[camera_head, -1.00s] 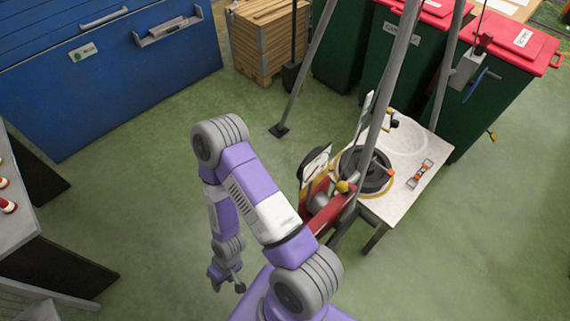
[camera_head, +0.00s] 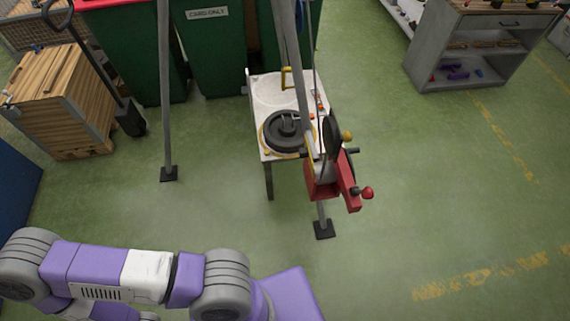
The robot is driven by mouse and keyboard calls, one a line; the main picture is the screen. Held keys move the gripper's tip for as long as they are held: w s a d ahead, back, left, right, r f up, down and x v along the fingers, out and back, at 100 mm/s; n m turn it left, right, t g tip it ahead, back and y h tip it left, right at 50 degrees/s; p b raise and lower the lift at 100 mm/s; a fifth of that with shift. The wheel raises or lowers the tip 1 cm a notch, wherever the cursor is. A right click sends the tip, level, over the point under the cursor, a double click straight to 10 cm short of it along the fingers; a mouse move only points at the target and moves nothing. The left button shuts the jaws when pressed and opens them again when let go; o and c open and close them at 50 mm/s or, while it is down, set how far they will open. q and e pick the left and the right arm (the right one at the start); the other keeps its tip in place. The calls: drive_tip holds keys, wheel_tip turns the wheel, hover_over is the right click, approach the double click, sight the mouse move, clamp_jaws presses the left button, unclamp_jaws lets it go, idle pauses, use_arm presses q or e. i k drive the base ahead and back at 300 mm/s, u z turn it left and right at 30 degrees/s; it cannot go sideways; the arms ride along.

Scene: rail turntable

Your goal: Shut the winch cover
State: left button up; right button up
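The red winch (camera_head: 322,180) is mounted on a grey tripod leg in front of a small white table, right of the middle of the picture. A dark round plate (camera_head: 331,136), seen nearly edge-on, stands upright on the winch's upper side. It looks like the winch cover standing open, but its hinge is too small to make out. My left arm crosses the lower left, well away from the winch. Neither gripper shows.
The white table (camera_head: 266,90) carries a dark round turntable (camera_head: 287,132). Grey tripod legs (camera_head: 165,90) stand around it. Green bins (camera_head: 208,62), a wooden crate (camera_head: 62,105) and a grey shelf unit (camera_head: 480,52) stand behind. The green floor right of the winch is clear.

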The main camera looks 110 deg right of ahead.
sight(305, 152)
drive_tip(key=z, duration=0.15)
drive_tip(key=i, duration=0.45)
drive_tip(key=z, duration=4.3)
drive_tip(key=i, duration=0.5)
drive_tip(key=k, duration=0.35)
drive_tip(key=z, duration=0.7)
drive_tip(key=i, duration=0.4)
drive_tip(key=u, duration=0.1)
